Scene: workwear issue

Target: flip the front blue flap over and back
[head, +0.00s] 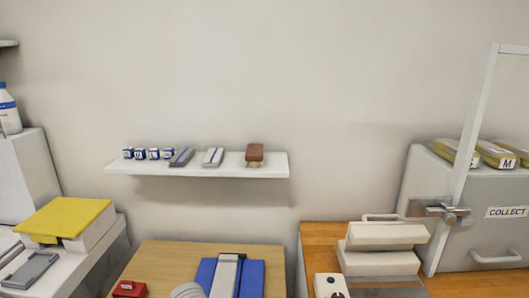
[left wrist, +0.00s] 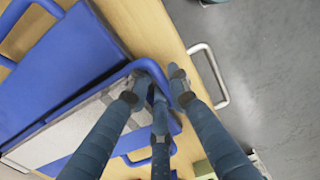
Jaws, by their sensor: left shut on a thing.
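A blue folding piece (head: 250,278) with a grey strip (head: 226,275) across it lies on the wooden table in the head view. In the left wrist view, a broad blue panel (left wrist: 60,60) is at the left and a grey panel (left wrist: 45,150) is beside it. A blue flap edge with a rounded corner (left wrist: 118,76) runs to the fingers. My left gripper (left wrist: 158,90) is shut on this blue edge, near the table's front edge. The fingers hide the part they grip. My right gripper is in neither view.
The wooden table (head: 160,255) also carries a red box (head: 129,289). A metal handle (left wrist: 210,75) sticks out from the table's front, over clear grey floor (left wrist: 270,70). A yellow-lidded box (head: 65,218) stands at left; pale cases (head: 380,262) stand at right.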

